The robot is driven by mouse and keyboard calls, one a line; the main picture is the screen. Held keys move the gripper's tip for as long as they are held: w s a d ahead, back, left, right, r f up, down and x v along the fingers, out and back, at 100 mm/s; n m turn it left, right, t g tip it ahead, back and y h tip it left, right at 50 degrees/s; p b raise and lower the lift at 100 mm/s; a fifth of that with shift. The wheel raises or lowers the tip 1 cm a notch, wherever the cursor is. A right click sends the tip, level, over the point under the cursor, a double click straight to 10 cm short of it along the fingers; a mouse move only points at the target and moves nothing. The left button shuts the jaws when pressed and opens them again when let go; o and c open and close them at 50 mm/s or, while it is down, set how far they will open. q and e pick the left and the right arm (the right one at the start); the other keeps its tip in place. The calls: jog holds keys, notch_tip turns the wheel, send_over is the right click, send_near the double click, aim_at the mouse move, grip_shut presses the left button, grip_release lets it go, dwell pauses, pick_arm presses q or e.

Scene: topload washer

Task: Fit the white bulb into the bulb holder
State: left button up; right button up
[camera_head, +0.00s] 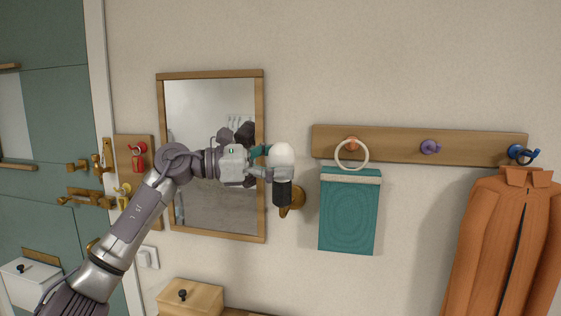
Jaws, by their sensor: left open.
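The white bulb (282,155) stands upright directly above the black bulb holder (282,194), which is fixed to the wall on a brass mount (298,203). My left gripper (280,173) comes in from the left at the height of the bulb's lower part. It is open, with its fingers at the bulb's base, just over the holder. The fingers hide where the bulb's base meets the holder, so I cannot tell how deep it sits. My right gripper is not in view.
A framed mirror (213,216) hangs behind my left arm. To the right, a wooden hook rail (390,145) carries a teal cloth item (348,214) and an orange jacket (490,240). A wooden box (191,297) stands below. The wall above the bulb is clear.

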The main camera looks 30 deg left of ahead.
pick_arm(q)
jog(key=v, duration=1.2)
dwell(0.4)
